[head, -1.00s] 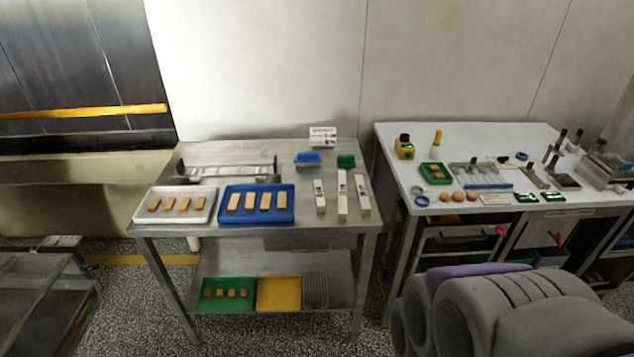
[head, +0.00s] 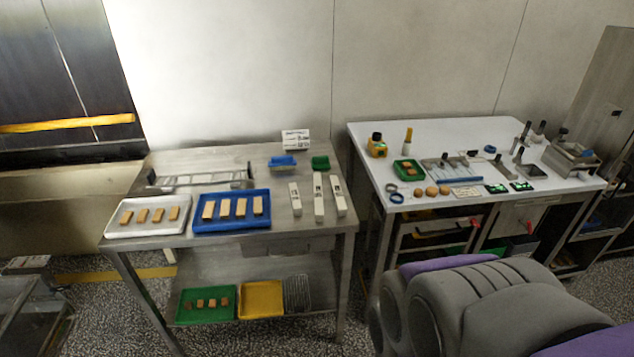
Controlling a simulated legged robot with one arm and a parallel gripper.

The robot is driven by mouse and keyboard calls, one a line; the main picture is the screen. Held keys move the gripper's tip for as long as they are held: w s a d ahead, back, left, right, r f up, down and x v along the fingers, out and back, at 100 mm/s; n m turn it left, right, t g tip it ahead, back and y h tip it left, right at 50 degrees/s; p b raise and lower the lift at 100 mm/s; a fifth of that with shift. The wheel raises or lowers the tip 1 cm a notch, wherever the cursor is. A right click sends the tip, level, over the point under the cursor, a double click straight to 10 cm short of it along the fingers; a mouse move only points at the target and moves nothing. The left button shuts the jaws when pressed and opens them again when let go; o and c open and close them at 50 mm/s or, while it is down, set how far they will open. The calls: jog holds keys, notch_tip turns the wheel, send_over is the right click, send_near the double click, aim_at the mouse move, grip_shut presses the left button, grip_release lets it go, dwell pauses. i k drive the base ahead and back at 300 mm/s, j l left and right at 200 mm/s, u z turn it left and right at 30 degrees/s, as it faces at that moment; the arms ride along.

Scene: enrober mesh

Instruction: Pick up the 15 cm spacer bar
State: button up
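Three pale spacer bars lie side by side, apart, at the right end of the steel table (head: 270,227). The left bar (head: 296,203) looks shortest, the middle bar (head: 319,205) longest, and the right bar (head: 338,200) in between. Each has dark markings too small to read, so I cannot tell which is the 15 cm one. My gripper is not in view; a grey and purple part of my own arm fills the lower right corner.
Left of the bars are a blue tray (head: 229,223) and a white tray (head: 153,231) holding brown blocks. A metal rack (head: 203,178), blue brush (head: 282,161) and green block (head: 320,163) lie behind. A cluttered white table (head: 365,140) stands right, across a gap.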

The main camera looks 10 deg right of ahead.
aim_at(296, 207)
jog(key=i+j+z, duration=0.1)
jog(key=j, duration=0.3)
jog(key=i+j, duration=0.2)
jog(key=j, duration=0.2)
jog(key=i+j+z, duration=0.15)
jog(key=j, duration=0.2)
jog(key=i+j, duration=0.1)
jog(key=j, duration=0.35)
jog(key=z, duration=1.45)
